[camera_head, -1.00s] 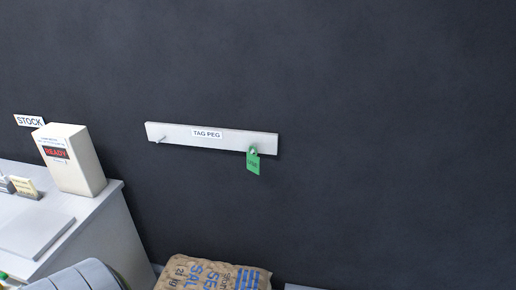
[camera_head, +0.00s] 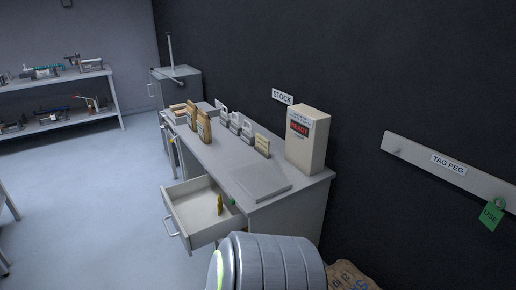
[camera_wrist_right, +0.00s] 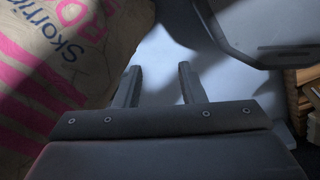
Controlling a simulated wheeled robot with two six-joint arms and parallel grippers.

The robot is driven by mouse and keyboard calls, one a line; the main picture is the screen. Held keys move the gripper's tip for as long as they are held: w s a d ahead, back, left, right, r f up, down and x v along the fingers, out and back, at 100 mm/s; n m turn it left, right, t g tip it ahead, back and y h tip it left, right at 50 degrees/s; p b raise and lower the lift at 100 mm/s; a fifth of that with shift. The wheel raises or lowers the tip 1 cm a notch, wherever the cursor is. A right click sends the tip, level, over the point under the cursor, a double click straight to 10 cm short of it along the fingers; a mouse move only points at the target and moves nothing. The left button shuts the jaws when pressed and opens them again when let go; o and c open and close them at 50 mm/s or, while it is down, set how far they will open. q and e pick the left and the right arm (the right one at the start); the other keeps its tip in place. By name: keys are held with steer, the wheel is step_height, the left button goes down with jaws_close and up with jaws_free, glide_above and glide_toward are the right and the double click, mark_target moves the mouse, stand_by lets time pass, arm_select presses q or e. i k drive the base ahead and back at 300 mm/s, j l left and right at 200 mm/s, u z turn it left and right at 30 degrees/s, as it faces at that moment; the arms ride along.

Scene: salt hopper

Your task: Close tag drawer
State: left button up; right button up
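The tag drawer (camera_head: 178,209) is pulled open from the front of the grey desk (camera_head: 300,208) in the head view. Its metal handle (camera_head: 170,228) faces left. Inside lie a yellow-brown item (camera_head: 220,203) and something small and green (camera_head: 232,201). My right gripper (camera_wrist_right: 158,72) shows in the right wrist view, its two fingers apart with nothing between them. It is beside a printed sack (camera_wrist_right: 60,60). The drawer is not recognisable in that view. A rounded grey part of my own body covers the bottom middle of the head view. My left gripper is not in view.
A READY box (camera_head: 308,140) and several cards and holders stand on the desk, with a flat grey plate (camera_head: 258,180). A TAG PEG rail (camera_head: 420,163) with a green tag (camera_head: 491,215) is on the dark wall. Floor (camera_head: 90,195) left of the drawer is clear.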

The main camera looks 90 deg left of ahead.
mark_target(191, 205)
steer(key=k+u, duration=0.15)
steer(key=u, duration=2.9)
